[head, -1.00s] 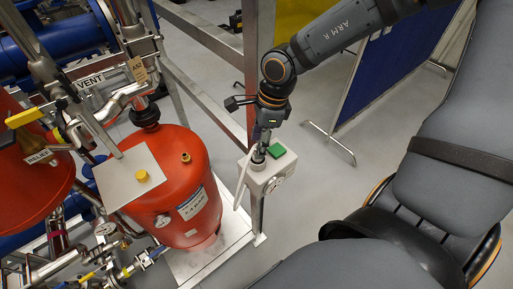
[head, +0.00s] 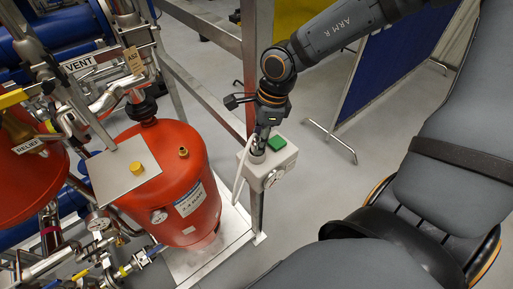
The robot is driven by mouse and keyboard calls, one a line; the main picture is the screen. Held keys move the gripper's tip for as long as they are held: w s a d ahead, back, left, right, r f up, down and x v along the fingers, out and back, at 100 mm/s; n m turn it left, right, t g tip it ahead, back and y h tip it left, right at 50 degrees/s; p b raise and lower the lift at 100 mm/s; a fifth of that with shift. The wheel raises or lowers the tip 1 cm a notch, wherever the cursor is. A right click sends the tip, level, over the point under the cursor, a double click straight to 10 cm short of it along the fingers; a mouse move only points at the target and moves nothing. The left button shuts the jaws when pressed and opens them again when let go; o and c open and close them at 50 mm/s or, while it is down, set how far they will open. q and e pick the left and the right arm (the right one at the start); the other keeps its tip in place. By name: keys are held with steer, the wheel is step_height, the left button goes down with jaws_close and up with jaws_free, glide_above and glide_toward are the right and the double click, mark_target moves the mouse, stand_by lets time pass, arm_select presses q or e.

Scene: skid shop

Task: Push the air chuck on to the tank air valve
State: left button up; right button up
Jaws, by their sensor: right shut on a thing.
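The red tank (head: 183,205) stands at the left on a pale base. A small brass fitting (head: 183,152) on its top looks like the tank air valve, with nothing on it. My right gripper (head: 260,146) points down at the top of a light grey box (head: 250,178), to the right of the tank and well apart from the brass fitting. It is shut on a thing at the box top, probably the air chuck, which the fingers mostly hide. A pale hose (head: 238,183) hangs down the box's left side. My left gripper is out of view.
The box has a green button (head: 278,143) and a round gauge (head: 271,178), and sits by a metal frame post (head: 249,60). A plate with a yellow cap (head: 109,168) and pipework crowd the tank's left. Open floor (head: 320,195) lies right of the box.

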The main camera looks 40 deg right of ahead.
mark_target(255, 138)
steer(key=shift+r+p, duration=1.7)
steer(key=shift+r, duration=1.35)
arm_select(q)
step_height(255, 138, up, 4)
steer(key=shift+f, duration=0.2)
